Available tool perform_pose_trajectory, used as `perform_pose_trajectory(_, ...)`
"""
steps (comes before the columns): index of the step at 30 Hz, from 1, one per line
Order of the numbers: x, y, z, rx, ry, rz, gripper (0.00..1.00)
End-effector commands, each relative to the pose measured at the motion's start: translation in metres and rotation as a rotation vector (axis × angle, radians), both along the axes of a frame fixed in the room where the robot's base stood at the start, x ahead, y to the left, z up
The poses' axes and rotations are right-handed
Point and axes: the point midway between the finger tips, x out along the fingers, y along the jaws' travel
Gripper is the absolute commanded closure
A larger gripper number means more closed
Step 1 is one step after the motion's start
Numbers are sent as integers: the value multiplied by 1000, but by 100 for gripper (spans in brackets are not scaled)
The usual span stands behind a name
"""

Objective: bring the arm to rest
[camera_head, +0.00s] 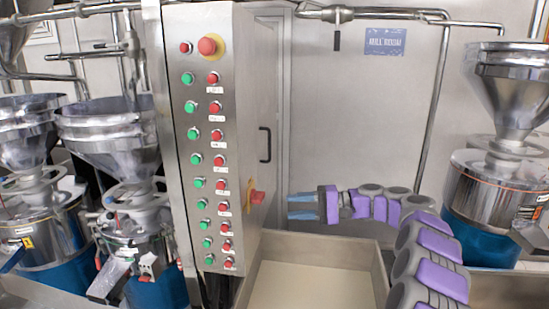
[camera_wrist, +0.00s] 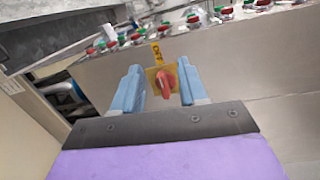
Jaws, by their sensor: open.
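My arm, with purple and grey links, reaches in from the lower right in the head view. My gripper (camera_head: 303,205) points left there, with its blue fingers in front of the grey wall and above the steel-sided tray. In the wrist view, my gripper (camera_wrist: 160,88) has its two blue fingers apart with nothing held between them. A red rotary switch on a yellow plate (camera_wrist: 167,81) shows between and beyond the fingers. The same red switch (camera_head: 257,197) is on the side of the control panel, left of my gripper and apart from it.
The steel control panel (camera_head: 232,110) carries green and red buttons. Grinders with steel hoppers stand at the left (camera_head: 105,130) and right (camera_head: 508,95). The tray (camera_head: 310,285) below my arm looks empty.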

Motion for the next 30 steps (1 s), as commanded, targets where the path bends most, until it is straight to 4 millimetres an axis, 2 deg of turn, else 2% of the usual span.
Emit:
perform_pose_trajectory(1, -14, 13, 7, -21, 14, 23, 57)
perform_pose_trajectory(7, -69, 53, 11, -144, 72, 91, 57)
perform_pose_trajectory(12, -124, 78, 5, -280, 105, 148, 57)
perform_pose_trajectory(16, -170, 88, -6, -398, 121, 185, 57)
perform_pose_trajectory(23, -254, 87, -35, -635, 134, 238, 57)
perform_pose_trajectory(30, -337, 58, -72, -895, 131, 271, 57)
